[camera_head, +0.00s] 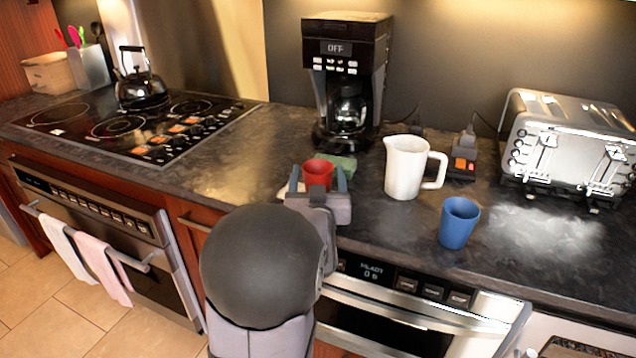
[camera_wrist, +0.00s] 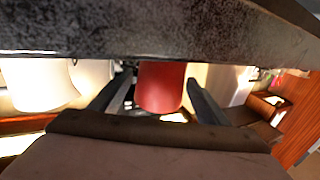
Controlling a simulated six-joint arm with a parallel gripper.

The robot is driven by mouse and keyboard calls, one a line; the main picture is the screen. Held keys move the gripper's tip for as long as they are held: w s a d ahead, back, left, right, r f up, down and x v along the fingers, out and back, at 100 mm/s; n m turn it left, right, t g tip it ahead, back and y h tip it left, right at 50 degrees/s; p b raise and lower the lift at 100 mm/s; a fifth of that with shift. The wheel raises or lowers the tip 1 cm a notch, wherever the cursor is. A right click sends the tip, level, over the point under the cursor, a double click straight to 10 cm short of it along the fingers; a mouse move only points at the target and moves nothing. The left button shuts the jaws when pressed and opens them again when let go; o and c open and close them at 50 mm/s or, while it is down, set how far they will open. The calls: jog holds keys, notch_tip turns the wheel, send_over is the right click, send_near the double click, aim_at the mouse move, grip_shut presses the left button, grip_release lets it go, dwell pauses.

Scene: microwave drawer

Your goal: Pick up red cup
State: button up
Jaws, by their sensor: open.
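The red cup (camera_head: 318,174) stands on the dark counter near its front edge, in front of the coffee maker. My gripper (camera_head: 318,181) is open, with one finger on each side of the cup. In the wrist view, which appears upside down, the red cup (camera_wrist: 161,86) sits between the two fingers of my gripper (camera_wrist: 158,97), with a visible gap on the right. The cup's lower part is hidden behind my gripper in the head view. Whether either finger touches it cannot be told.
A white pitcher (camera_head: 405,168) and a blue cup (camera_head: 459,222) stand to the right. A green sponge (camera_head: 343,166) lies just behind the red cup. The coffee maker (camera_head: 346,80) is behind, the toaster (camera_head: 567,145) far right, and the stove with a kettle (camera_head: 141,88) left.

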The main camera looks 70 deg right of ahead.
jog(key=shift+w+d, duration=0.1)
jog(key=c, duration=1)
jog(key=shift+c, duration=0.2)
